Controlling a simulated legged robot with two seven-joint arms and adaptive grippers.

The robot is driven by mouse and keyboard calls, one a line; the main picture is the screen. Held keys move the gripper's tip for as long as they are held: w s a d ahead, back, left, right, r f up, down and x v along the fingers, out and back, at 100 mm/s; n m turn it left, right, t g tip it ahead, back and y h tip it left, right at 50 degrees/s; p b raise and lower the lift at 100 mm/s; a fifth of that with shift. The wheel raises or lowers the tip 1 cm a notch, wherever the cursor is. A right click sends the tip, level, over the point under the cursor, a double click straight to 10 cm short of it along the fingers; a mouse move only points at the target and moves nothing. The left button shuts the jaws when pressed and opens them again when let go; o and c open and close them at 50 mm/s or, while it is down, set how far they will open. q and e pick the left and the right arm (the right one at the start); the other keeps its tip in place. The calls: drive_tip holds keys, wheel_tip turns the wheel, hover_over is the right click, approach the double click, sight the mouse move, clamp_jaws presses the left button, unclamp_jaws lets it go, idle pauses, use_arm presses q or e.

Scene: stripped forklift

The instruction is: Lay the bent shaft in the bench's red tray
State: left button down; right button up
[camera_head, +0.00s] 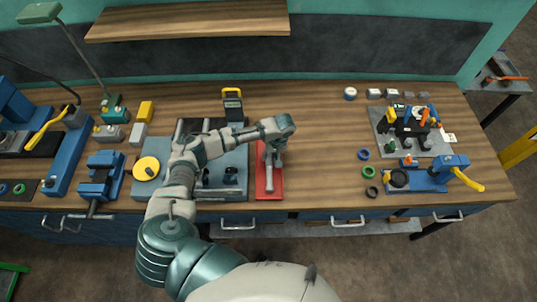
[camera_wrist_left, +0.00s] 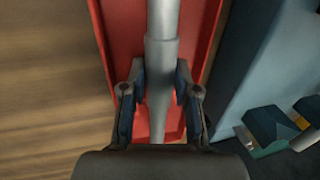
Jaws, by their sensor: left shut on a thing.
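The shaft (camera_wrist_left: 162,60) is a grey stepped rod, running lengthwise over the red tray (camera_wrist_left: 205,30) in the left wrist view. My left gripper (camera_wrist_left: 160,92) has a finger on each side of the shaft and is shut on it. In the head view the left gripper (camera_head: 273,152) is over the red tray (camera_head: 271,190), and part of the shaft (camera_head: 269,179) shows below it. The arm hides the tray's far part. I cannot tell whether the shaft touches the tray floor, and its bend is not clear. My right gripper is not in view.
A blue-grey fixture plate (camera_head: 235,185) with dark parts lies close left of the tray. A yellow-topped tester (camera_head: 232,103) stands behind. Bare wood (camera_head: 320,140) lies right of the tray, up to green and blue rings (camera_head: 368,171). A blue vise (camera_head: 101,176) stands at left.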

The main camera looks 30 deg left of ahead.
use_arm(q)
drive_tip(key=shift+d+r, duration=0.15)
drive_tip(key=c, duration=0.8)
unclamp_jaws()
drive_tip(key=shift+o, duration=0.8)
drive_tip(key=shift+s+a, duration=0.1)
drive_tip(key=shift+a, duration=0.1)
drive_tip(key=o, duration=0.4)
drive_tip(key=shift+a+f, duration=0.1)
drive_tip(key=shift+f, duration=0.1)
drive_tip(key=shift+r, duration=0.15)
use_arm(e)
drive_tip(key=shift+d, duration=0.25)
